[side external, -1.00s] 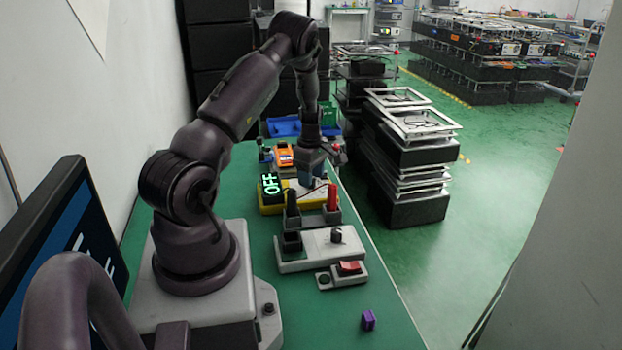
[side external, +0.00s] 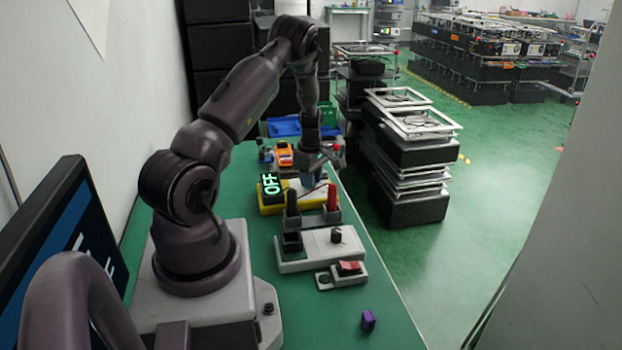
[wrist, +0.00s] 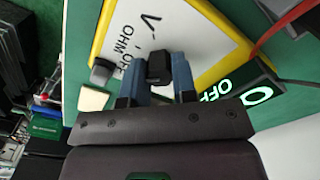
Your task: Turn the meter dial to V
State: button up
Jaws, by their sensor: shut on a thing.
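The yellow meter (side external: 270,208) with a white face lies on the green bench, and its display (side external: 270,186) reads OFF. In the wrist view the white face (wrist: 205,40) carries the marks V, OHM and a partly hidden OFF. The black dial knob (wrist: 160,66) sits between the blue fingers of my gripper (wrist: 160,80). My gripper is shut on the knob, with a finger on each side. In the side view my gripper (side external: 313,178) is over the meter and hides the dial. The dial's pointer is not clear.
Black and red probes (side external: 332,198) stand in a holder in front of the meter. A grey box with a knob (side external: 322,246), a red switch (side external: 349,267) and a purple block (side external: 368,320) are nearer. An orange device (side external: 284,154) and blue tray (side external: 284,127) lie behind.

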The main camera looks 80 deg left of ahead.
jog(key=m, duration=1.3)
jog(key=shift+m, duration=2.2)
jog(key=o, duration=0.9)
notch_tip(320, 180, up, 13)
